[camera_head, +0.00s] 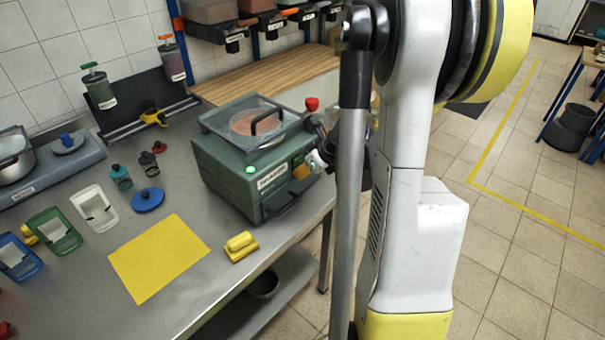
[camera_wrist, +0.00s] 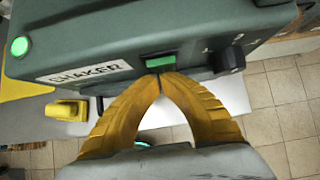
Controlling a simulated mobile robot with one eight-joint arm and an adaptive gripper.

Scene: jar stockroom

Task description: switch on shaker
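The shaker (camera_head: 222,165) is a dark green box with a clear lid and black handle, standing on the steel bench. Its front carries a SHAKER label (camera_wrist: 85,72), a round green lamp (camera_wrist: 19,46) that glows, a green switch (camera_wrist: 160,61) and a black knob (camera_wrist: 229,58). The lamp also glows in the head view (camera_head: 249,169). My gripper (camera_wrist: 160,76) is shut and empty, its yellow fingertips meeting just below the green switch. They look to be at or touching its lower edge; the contact is hard to tell.
Small bottles, a blue lid (camera_head: 148,199) and several scoop-like containers stand further left. A red knob (camera_head: 312,104) rises behind the shaker. Tiled floor lies open at right.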

